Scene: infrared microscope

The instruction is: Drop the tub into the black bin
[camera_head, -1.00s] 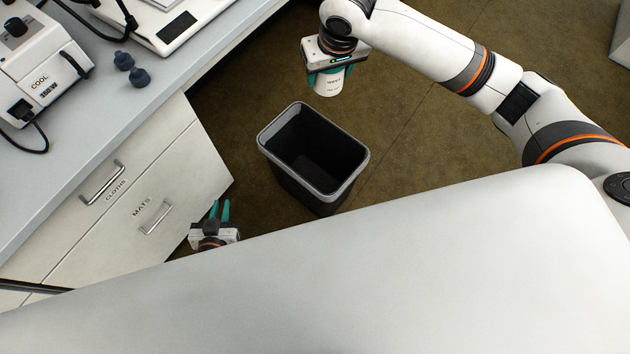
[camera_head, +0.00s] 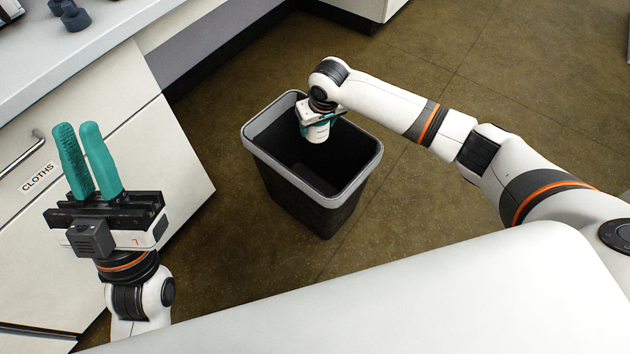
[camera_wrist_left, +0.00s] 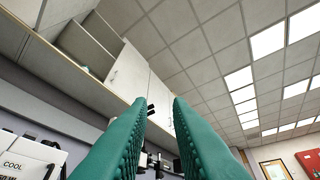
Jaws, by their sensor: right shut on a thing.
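The small white tub (camera_head: 317,133) is between the teal fingers of my right gripper (camera_head: 320,126). That gripper is shut on it and points down, over the far part of the black bin's opening in the head view. The black bin (camera_head: 310,205) stands upright on the floor with a grey rim, and its visible inside is dark and looks empty. I cannot tell the tub's exact height relative to the rim. My left gripper (camera_head: 77,127) is raised at the left, fingers upward, apart and empty. Its fingers (camera_wrist_left: 158,115) also show with a gap in the left wrist view.
A white cabinet with a "CLOTHS" drawer (camera_head: 38,177) and a grey worktop (camera_head: 95,50) stand at the left, behind my left gripper. Dark knobs (camera_head: 73,15) sit on the worktop. The brown floor (camera_head: 490,100) around the bin is clear.

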